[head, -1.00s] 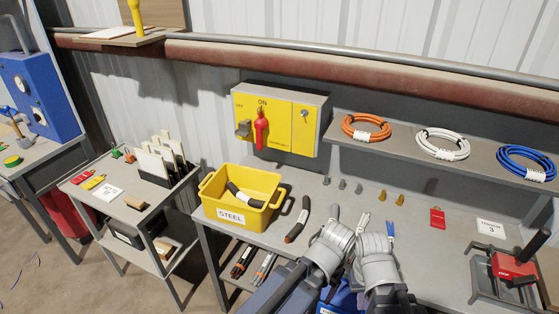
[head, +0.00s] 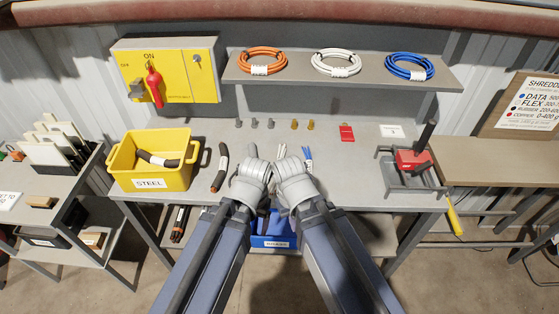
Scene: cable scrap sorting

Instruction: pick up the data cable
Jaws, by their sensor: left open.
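A short blue cable piece (head: 308,158) lies on the grey bench, just right of my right gripper's tip; its near part is hidden. A short white piece (head: 281,151) shows just beyond the grippers, also partly hidden. I cannot tell for sure which piece is the data cable; a wall sign has a DATA line. My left gripper (head: 252,162) is open over the bench, with no cable seen in it. My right gripper (head: 287,168) is close beside it, its fingers mostly hidden by its own body.
A yellow STEEL bin (head: 155,162) holds a black cable piece. Another black piece (head: 220,166) lies beside it. Orange (head: 263,61), white (head: 336,63) and blue (head: 409,67) coils rest on the shelf. A blue bin (head: 272,241) sits below.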

